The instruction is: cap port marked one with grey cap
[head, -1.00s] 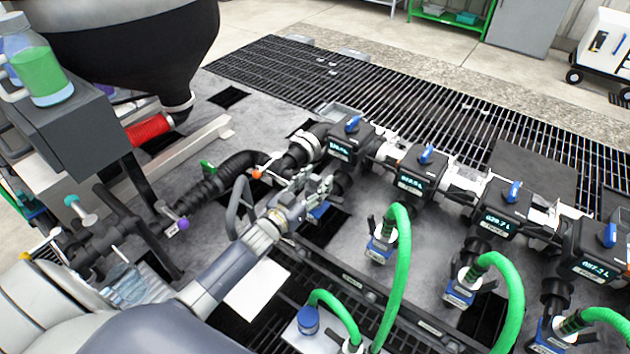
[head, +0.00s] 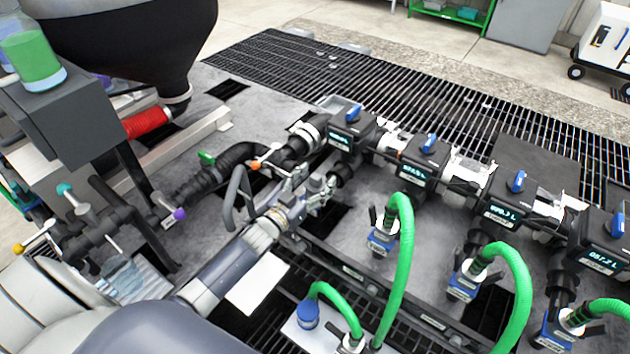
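My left gripper (head: 318,190) reaches in from the lower left, at the outlet below the leftmost meter (head: 352,130). The black outlet elbow (head: 342,173) shows just beyond the fingertips. The port at its lower end is hidden behind the gripper, and I cannot read a mark on it. I cannot make out a grey cap; one between the fingers would be too small and covered to tell. Whether the fingers are open or shut is unclear. My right gripper is not in view.
Meters with blue handles run rightward along the manifold. Green hoses (head: 405,240) rise from blue-tagged ports right of the gripper. A blue cap-like piece (head: 308,314) is on a pale box in front.

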